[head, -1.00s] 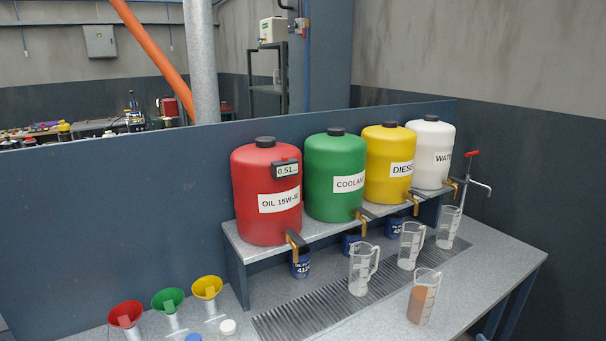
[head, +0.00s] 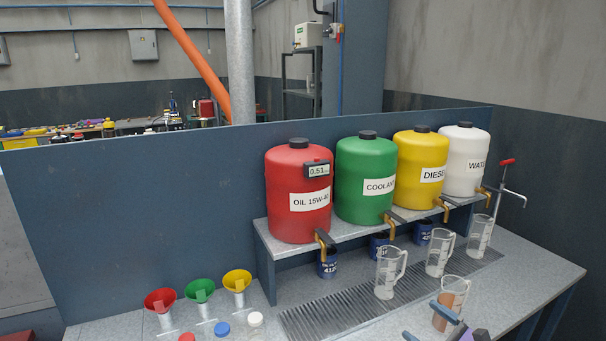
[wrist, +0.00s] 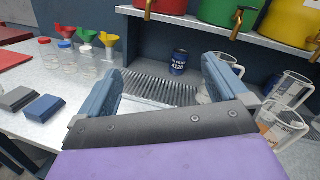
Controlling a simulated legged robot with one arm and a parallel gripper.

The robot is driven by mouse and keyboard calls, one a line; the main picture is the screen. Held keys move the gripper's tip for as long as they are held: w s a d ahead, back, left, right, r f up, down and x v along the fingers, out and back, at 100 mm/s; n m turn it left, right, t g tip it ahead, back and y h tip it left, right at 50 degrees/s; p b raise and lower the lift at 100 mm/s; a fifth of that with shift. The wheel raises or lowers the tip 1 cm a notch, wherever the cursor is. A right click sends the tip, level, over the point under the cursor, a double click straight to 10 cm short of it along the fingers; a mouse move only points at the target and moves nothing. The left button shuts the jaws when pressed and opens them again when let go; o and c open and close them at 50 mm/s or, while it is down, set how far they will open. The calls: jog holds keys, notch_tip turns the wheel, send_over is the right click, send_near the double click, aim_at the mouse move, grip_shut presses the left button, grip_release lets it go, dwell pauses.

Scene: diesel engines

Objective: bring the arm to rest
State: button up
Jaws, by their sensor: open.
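My gripper (wrist: 160,90) is open and empty in the wrist view, its two blue fingers wide apart over the bench, with the drip grate showing between them. In the head view only part of my gripper (head: 437,325) shows at the bottom edge, in front of a jug of brown liquid (head: 445,318). That jug also shows at the right of the wrist view (wrist: 284,128). The right finger partly hides a clear jug in the wrist view. The rest of my arm is out of sight in the head view.
Red (head: 298,220), green, yellow and white drums stand on a raised shelf. Clear jugs (head: 390,275) stand below their taps by the grate (head: 310,322). Funnels (head: 200,290) and capped containers stand at the left. Two blocks (wrist: 44,108) lie at the wrist view's left.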

jog(key=s+a+r+n+g+y, duration=0.1)
jog(key=s+a+r+n+g, duration=0.2)
jog(key=a, duration=0.5)
jog(key=s+a+r+n+g+y, duration=0.1)
jog(key=s+a+n+g+y, duration=0.1)
jog(key=s+a+n+g, duration=0.35)
jog(key=s+a+r+n+g+y, duration=0.1)
jog(key=s+a+r+n+g, duration=0.3)
jog(key=a, duration=0.6)
jog(key=s+a+f+n+g+h, duration=0.2)
jog(key=s+n, duration=0.2)
jog(key=s, duration=0.1)
jog(key=s+a+f+n+g+h, duration=0.1)
jog(key=s+a+n+g+h, duration=0.2)
jog(key=s, duration=0.3)
jog(key=s+d+n+h, duration=0.5)
jog(key=s+d+h, duration=0.4)
jog(key=s+d, duration=0.2)
jog(key=shift+s+f+n, duration=0.35)
jog(key=shift+s+f, duration=0.1)
jog(key=shift+s, duration=0.5)
